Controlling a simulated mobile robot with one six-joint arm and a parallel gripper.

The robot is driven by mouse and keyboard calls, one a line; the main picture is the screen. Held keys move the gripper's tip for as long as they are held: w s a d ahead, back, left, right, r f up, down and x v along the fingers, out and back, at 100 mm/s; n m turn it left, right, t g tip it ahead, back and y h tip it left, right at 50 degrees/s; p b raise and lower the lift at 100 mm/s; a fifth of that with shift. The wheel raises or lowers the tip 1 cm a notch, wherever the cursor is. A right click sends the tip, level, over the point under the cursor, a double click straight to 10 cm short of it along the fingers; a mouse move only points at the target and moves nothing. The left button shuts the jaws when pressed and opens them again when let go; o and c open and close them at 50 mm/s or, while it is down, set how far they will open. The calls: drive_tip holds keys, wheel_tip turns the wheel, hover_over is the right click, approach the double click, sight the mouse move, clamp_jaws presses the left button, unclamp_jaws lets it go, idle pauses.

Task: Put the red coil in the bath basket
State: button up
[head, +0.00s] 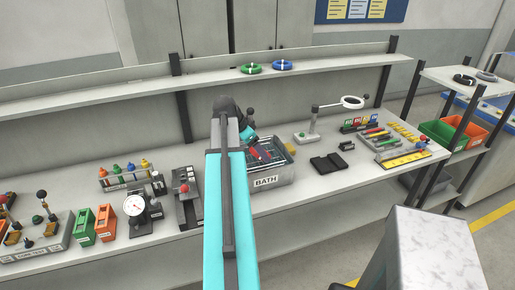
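The bath (268,181) is a grey box labelled BATH on the bench. A wire basket seems to sit inside it, but its detail is too small to make out. Small red shapes (262,153) show at the bath's upper opening; I cannot tell whether they are the red coil or part of the basket. My arm reaches over the bench, and my gripper (247,136) is at the bath's back left, partly hidden by my own wrist. Its fingers are not clear. A green coil (251,68) and a blue coil (283,64) lie on the upper shelf.
A dial gauge (135,206) and a bottle rack (127,177) stand left. The upper shelf (130,86) runs behind.

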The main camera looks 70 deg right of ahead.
drive_tip(key=shift+f, duration=0.2)
drive_tip(key=o, duration=1.2)
drive_tip(key=shift+c, duration=0.2)
drive_tip(key=shift+r, duration=0.15)
drive_tip(key=b+v, duration=0.2)
drive_tip(key=v, duration=1)
drive_tip(key=shift+b, duration=0.4)
